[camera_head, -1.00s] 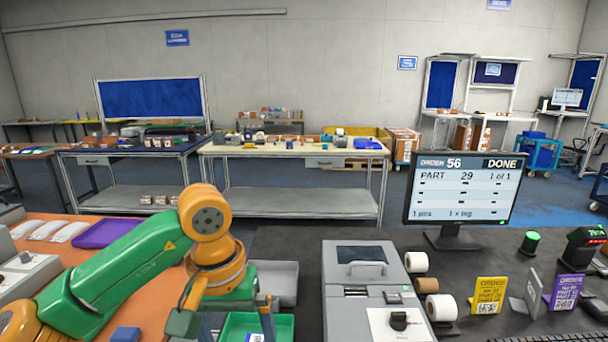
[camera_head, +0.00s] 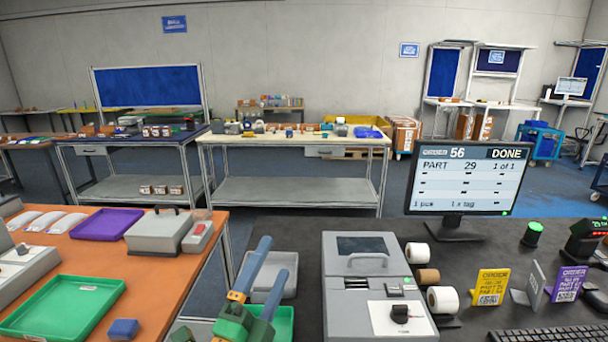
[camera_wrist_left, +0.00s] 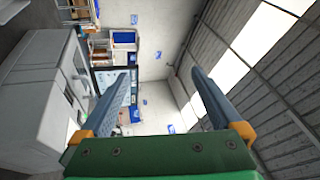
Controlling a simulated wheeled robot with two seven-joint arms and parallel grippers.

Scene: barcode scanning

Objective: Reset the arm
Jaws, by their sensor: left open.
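My left gripper (camera_head: 271,258) is at the bottom middle of the head view, left of the grey label printer. Its two blue-grey fingers point upward and stand apart, with nothing between them. In the left wrist view the same gripper (camera_wrist_left: 160,74) is open and empty, with the wall and ceiling beyond its fingers. Most of my left arm is out of the head view. My right gripper is not in view.
The grey printer (camera_head: 350,290) stands close on the right, and the monitor (camera_head: 468,180) reads DONE. A grey bin (camera_head: 290,262) and green bin (camera_head: 285,325) are behind the gripper. The orange table holds a green tray (camera_head: 65,308), purple tray (camera_head: 107,223) and grey case (camera_head: 158,232).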

